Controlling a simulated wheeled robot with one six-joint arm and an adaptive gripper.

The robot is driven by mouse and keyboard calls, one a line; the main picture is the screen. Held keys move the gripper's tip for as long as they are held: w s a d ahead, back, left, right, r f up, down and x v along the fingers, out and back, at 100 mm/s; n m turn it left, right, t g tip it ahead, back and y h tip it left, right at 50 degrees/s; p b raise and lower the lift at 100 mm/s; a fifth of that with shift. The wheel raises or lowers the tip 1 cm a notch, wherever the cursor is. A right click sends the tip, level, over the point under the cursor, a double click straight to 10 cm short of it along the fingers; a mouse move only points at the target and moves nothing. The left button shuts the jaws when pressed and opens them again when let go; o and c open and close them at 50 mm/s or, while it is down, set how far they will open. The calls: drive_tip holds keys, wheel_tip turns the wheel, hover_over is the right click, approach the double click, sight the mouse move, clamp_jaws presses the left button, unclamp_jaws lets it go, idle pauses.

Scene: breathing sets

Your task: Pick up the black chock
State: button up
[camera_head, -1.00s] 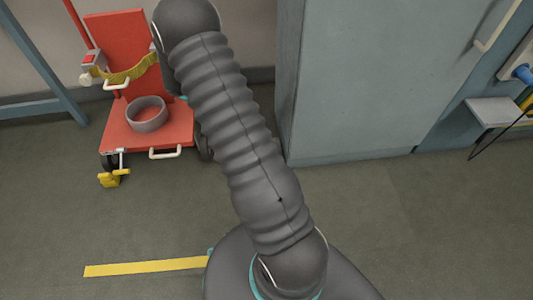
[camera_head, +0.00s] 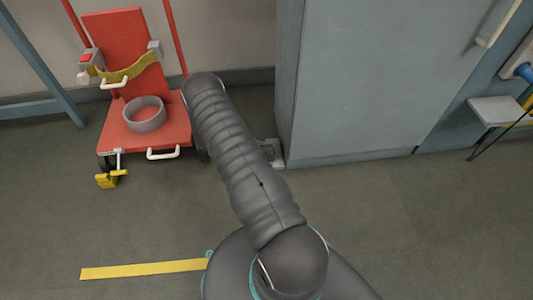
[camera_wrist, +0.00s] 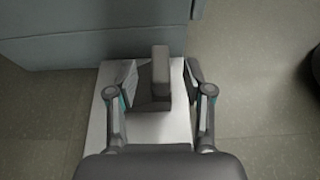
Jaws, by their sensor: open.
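The black chock (camera_wrist: 161,88) is a dark wedge with a raised block. In the wrist view it sits on a pale square plate (camera_wrist: 97,125) on the floor, close to a grey-blue cabinet. My gripper (camera_wrist: 160,76) is open, with one finger on each side of the chock. The left finger looks very near its sloped side; I cannot tell whether it touches. A narrow gap shows at the right finger.
The tall grey-blue cabinet (camera_head: 350,80) stands just beyond the plate. A red cart (camera_head: 145,130) carrying a grey ring (camera_head: 144,114) stands left of my arm. A yellow floor strip (camera_head: 140,269) lies at the front left. The floor right of my arm is clear.

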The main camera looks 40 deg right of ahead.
sight(272, 149)
drive_tip(key=x, duration=0.5)
drive_tip(key=shift+s+d+f, duration=0.15)
drive_tip(key=shift+s+d, duration=0.05)
clamp_jaws()
